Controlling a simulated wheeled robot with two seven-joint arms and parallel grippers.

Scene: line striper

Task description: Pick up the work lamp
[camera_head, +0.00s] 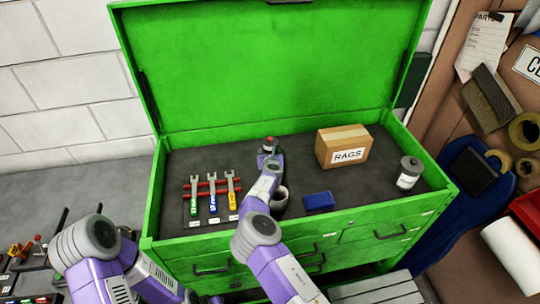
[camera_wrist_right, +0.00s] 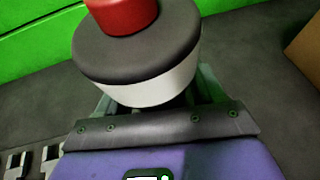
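A red-topped thing with a grey disc and a white band, which looks like the work lamp (camera_head: 268,145), stands in the green tool chest near its back wall. It fills the top of the right wrist view (camera_wrist_right: 138,55). My right gripper (camera_head: 268,158) is right at it, and its fingers (camera_wrist_right: 160,102) reach in under the wide head. The head hides the fingertips, so I cannot tell whether they are closed on it. My left arm is at the lower left of the head view, and its gripper is out of view.
The chest top holds several wrenches (camera_head: 212,196) on a red rack, a blue block (camera_head: 319,201), a RAGS box (camera_head: 343,146) and a grey canister (camera_head: 409,172). A dark round thing (camera_head: 280,197) is partly behind my right arm. The open lid (camera_head: 270,65) stands behind.

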